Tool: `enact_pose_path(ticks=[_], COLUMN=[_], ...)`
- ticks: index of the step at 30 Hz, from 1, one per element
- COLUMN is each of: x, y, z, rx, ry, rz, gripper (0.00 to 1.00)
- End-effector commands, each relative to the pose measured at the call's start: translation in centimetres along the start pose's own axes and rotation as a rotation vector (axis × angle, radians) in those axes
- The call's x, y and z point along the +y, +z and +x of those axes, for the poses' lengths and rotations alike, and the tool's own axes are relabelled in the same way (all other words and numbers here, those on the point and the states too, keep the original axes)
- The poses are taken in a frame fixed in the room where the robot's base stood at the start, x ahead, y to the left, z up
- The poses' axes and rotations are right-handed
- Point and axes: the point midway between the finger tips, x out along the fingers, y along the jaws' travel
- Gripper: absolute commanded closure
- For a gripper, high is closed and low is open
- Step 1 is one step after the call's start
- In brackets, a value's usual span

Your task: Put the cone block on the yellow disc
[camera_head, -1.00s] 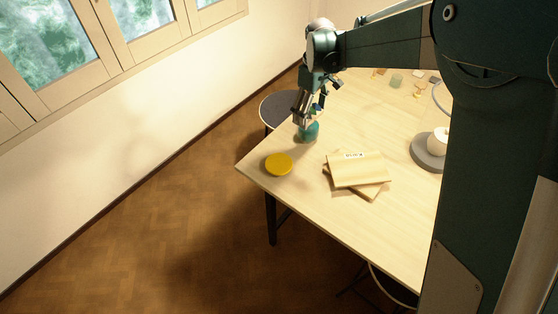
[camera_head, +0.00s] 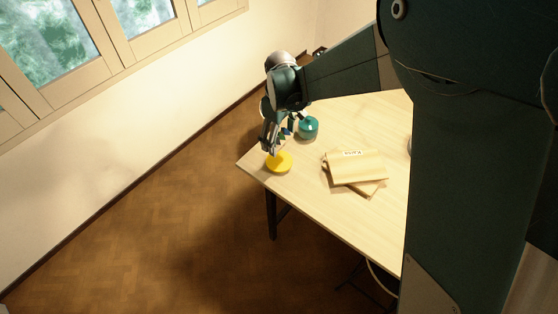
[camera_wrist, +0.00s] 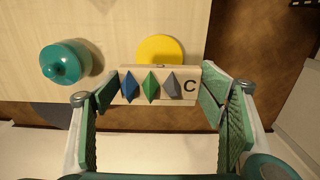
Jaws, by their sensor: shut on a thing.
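The cone block (camera_wrist: 160,98) is a pale wooden bar with blue, green and grey pointed pieces and a letter C. In the wrist view it spans between the green-padded fingers of my gripper (camera_wrist: 161,100), which is shut on its two ends. The yellow disc (camera_head: 280,162) lies near the table's left corner. In the wrist view the block hides the lower edge of the disc (camera_wrist: 160,48). In the head view my gripper (camera_head: 271,150) is over the disc's left upper side; the block is small there. I cannot tell whether block and disc touch.
A teal lidded jar (camera_head: 308,128) stands close behind the disc; in the wrist view it is at the left (camera_wrist: 66,62). Stacked wooden boards (camera_head: 357,167) lie right of the disc. Bare tabletop (camera_head: 310,185) lies between. The table's left edge is near the disc.

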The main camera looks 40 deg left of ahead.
Motion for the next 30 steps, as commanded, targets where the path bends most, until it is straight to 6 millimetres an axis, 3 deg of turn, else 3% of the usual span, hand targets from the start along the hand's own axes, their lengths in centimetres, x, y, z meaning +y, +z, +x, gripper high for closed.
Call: enact_pose_path(ticks=[17, 30], x=[0.1, 0.1], y=[0.0, 0.0], z=[0.9, 5.3], rx=[0.0, 0.0], ry=[0.0, 0.0], rz=[0.0, 0.0], gripper=[0.44, 0.44])
